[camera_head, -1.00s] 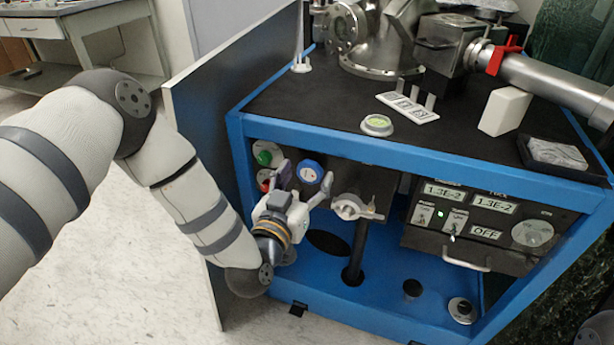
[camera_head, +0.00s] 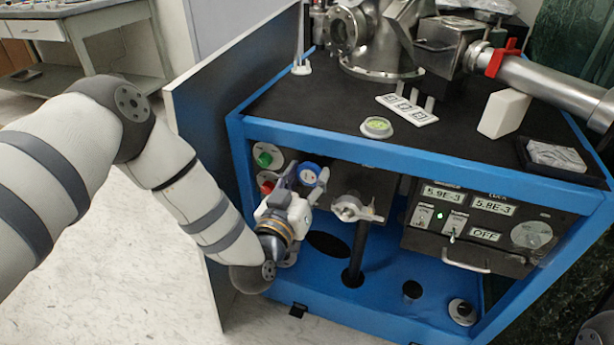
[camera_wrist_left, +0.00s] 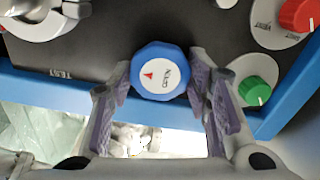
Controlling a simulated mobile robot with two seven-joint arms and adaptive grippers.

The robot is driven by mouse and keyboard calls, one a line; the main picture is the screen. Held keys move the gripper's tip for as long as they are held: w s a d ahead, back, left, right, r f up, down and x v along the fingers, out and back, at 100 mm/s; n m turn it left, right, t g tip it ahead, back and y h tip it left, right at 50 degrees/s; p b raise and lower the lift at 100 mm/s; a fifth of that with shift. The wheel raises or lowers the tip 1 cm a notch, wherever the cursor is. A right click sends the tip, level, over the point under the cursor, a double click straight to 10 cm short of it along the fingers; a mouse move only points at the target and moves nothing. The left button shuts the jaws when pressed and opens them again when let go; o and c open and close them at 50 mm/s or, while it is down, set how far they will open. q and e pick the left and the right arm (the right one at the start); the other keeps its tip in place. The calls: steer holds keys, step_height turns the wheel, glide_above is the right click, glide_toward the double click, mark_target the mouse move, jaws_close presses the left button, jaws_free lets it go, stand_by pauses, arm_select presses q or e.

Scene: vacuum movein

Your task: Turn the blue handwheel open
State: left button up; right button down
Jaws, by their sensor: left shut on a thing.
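The blue handwheel (camera_head: 309,171) is on the front of the bench, under its blue top rail. In the left wrist view the handwheel (camera_wrist_left: 160,51) has a white cap with a red arrow and small lettering. My left gripper (camera_head: 307,181) reaches it from the lower left. In the left wrist view the left gripper (camera_wrist_left: 160,78) has its purple-grey finger pads on opposite sides of the wheel's rim, shut on it. The fingers hide part of the wheel in the head view. My right gripper is not in view.
A green knob (camera_head: 263,158) and a red knob (camera_head: 267,186) sit close left of the gripper. A metal-handled valve (camera_head: 356,208) is close on the right. A control panel (camera_head: 488,225) reads 5.9E-3, 5.8E-3 and OFF. An open dark door panel (camera_head: 205,130) stands behind my left arm.

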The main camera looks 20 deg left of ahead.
arm_select(q)
steer(key=o, duration=1.2)
steer(key=shift+c, duration=0.2)
steer(key=s, duration=1.2)
steer(key=shift+a, duration=0.2)
